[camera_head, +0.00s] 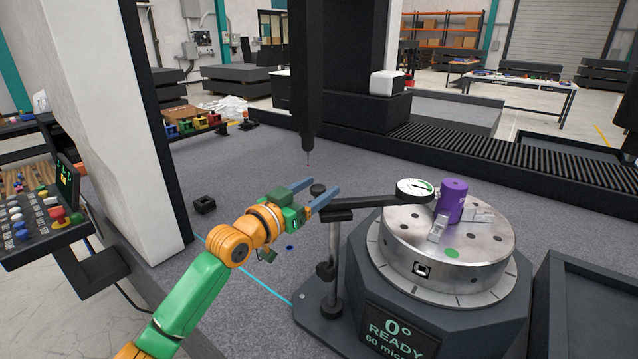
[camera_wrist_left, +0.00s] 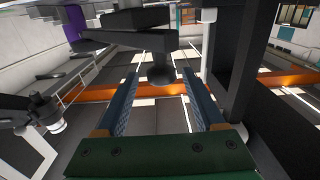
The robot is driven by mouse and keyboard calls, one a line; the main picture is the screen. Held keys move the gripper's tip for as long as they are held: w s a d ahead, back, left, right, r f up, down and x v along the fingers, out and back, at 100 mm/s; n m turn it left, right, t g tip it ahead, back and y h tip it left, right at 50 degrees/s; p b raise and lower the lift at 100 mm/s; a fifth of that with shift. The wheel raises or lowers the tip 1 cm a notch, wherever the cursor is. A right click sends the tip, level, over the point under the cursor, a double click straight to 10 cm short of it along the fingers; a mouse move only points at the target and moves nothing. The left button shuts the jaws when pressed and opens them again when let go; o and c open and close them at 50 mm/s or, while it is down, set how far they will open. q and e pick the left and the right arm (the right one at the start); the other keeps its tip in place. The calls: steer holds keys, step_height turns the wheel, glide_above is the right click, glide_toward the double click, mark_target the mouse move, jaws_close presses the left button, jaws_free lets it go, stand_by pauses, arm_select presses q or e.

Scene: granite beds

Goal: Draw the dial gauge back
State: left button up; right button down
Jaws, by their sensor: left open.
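The dial gauge (camera_head: 414,188) has a round white face and sits at the end of a dark horizontal arm (camera_head: 375,202). The arm is carried by an upright post (camera_head: 336,250) on a dark base. The gauge is beside a purple cylinder (camera_head: 452,200) on the round metal table (camera_head: 447,262). My left gripper (camera_head: 324,184) is open, its blue fingers at the post end of the arm. In the left wrist view a dark knob (camera_wrist_left: 160,74) shows between the open fingertips (camera_wrist_left: 160,80); contact cannot be told. My right gripper is not in view.
A dark vertical probe column (camera_head: 308,80) hangs behind my left gripper. A small black block (camera_head: 204,204) lies on the grey granite at left. A control panel (camera_head: 40,215) stands at far left. A dark box (camera_head: 585,310) is at lower right.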

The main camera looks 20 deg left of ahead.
arm_select(q)
steer(key=shift+w+f, duration=0.15)
steer(key=shift+w, duration=0.5)
steer(key=shift+s, duration=0.1)
jaws_close()
stand_by(0.9)
